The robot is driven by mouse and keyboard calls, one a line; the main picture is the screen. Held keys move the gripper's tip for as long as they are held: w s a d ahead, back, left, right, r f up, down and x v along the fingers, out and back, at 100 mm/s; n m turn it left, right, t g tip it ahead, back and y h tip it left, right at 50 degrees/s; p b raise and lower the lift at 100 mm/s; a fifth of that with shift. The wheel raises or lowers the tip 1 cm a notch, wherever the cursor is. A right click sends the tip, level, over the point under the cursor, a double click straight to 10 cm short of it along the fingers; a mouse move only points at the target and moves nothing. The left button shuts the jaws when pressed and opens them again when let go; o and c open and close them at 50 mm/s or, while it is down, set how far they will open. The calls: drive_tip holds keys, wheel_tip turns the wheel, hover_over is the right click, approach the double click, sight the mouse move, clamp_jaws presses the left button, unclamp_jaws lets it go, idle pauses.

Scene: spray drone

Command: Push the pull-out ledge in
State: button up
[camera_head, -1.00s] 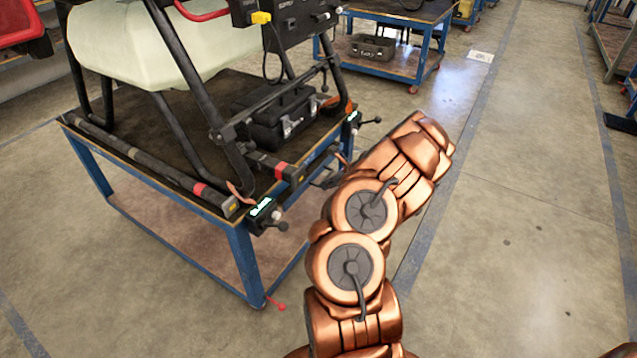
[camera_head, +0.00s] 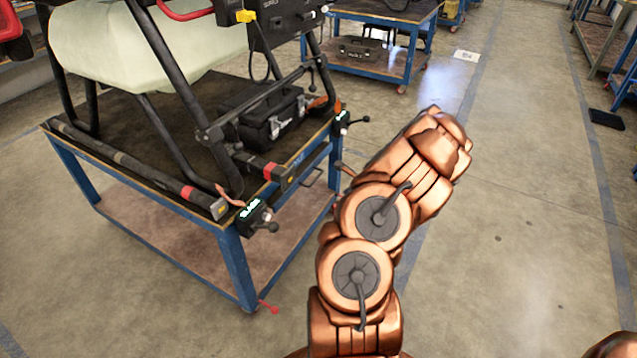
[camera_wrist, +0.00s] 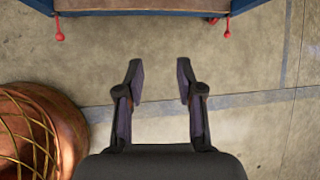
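The blue-framed workbench (camera_head: 240,262) stands left of my arm in the head view. A dark bar-like handle (camera_head: 312,178) shows under its top on the right side, partly behind my arm; I cannot tell how far the pull-out ledge itself sticks out. In the wrist view my gripper (camera_wrist: 160,78) is open and empty over bare floor, its two dark fingers apart. The bench's lower board (camera_wrist: 142,5) and blue frame cross the top of that view, beyond the fingertips and apart from them. My gripper is not discernible in the head view.
Black clamps with ball-ended levers (camera_head: 262,222) jut from the bench corners. Red foot levers (camera_wrist: 227,22) stick out low near its legs. The bench carries a pale tank (camera_head: 125,45) and a black case (camera_head: 270,115).

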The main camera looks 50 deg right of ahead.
drive_tip(key=s+d+f+n+g+h+b, duration=0.1)
drive_tip(key=s+d+f+h+b, duration=0.2)
drive_tip(key=d+f, duration=0.3)
drive_tip(key=n+t+h+b, duration=0.6)
drive_tip(key=t+h+b, duration=0.1)
drive_tip(key=t+b, duration=0.35)
approach(317, 177)
drive_tip(key=x, duration=0.3)
drive_tip(key=shift+f+b+x, duration=0.15)
drive_tip(key=shift+b+x, duration=0.1)
drive_tip(key=shift+x, duration=1.55)
drive_tip(key=shift+f+b+x, duration=0.15)
drive_tip(key=shift+b+x, duration=0.05)
drive_tip(key=shift+x, duration=1.6)
clamp_jaws()
